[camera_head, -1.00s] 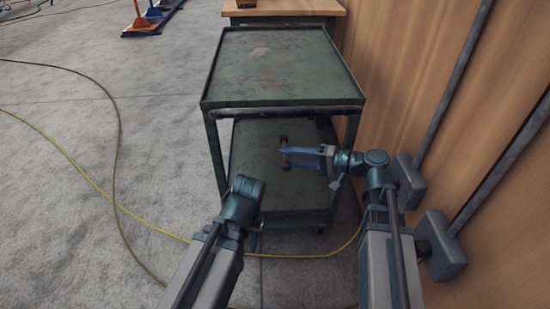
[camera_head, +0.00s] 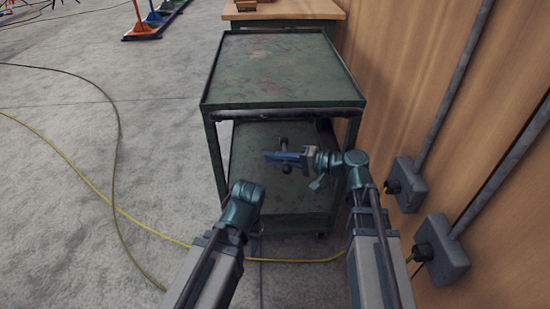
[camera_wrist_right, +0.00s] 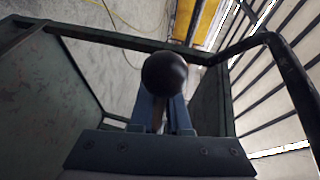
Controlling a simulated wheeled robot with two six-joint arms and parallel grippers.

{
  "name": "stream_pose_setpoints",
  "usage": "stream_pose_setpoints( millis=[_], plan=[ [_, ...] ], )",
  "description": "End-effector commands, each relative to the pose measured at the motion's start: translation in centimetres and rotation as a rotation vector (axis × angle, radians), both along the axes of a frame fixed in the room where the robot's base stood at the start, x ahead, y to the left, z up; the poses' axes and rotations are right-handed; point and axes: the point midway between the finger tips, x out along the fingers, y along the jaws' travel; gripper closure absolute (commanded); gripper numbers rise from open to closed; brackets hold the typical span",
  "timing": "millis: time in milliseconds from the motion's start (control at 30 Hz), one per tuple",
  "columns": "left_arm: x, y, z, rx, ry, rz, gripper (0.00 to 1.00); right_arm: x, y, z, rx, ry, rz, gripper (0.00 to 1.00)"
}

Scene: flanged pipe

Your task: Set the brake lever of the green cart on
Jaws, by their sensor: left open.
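The green cart (camera_head: 282,75) stands ahead with a top deck and a lower shelf. Its brake lever (camera_head: 287,168) shows as a small dark knobbed part in front of the lower shelf; in the right wrist view its round black knob (camera_wrist_right: 165,74) is large and close. My right gripper (camera_head: 275,157) reaches in from the right at the lever. Its blue fingers (camera_wrist_right: 163,112) lie close on both sides of the lever's shaft, just behind the knob, and look shut on it. My left gripper (camera_head: 256,243) is low in front of the cart, open, mostly hidden by its own wrist.
A wooden wall (camera_head: 400,90) with grey conduits and boxes (camera_head: 442,248) stands close on the right. A wooden table (camera_head: 285,9) is behind the cart. A yellow cable (camera_head: 150,228) and a dark cable lie on the floor. The floor at the left is open.

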Motion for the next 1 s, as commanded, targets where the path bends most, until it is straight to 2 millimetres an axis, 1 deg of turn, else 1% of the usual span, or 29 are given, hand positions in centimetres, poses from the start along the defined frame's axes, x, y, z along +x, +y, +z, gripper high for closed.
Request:
stream_pose_setpoints(
  millis=[233,367,567,1000],
  plan=[
    [0.0,0.0,-0.2,0.000,0.000,0.000,0.50,0.0,0.0,-0.1,0.000,-0.008,0.001,1.00],
    [0.0,0.0,-0.9,0.000,0.000,0.002,0.50,0.0,0.0,-0.6,0.002,-0.041,0.000,1.00],
    [0.0,0.0,-3.2,0.000,-0.001,0.006,0.50,0.1,0.0,-1.8,0.000,-0.161,0.000,1.00],
    [0.0,0.0,-9.4,0.000,-0.003,0.014,0.50,1.5,0.0,-4.2,0.000,-0.570,0.000,1.00]
  ],
)
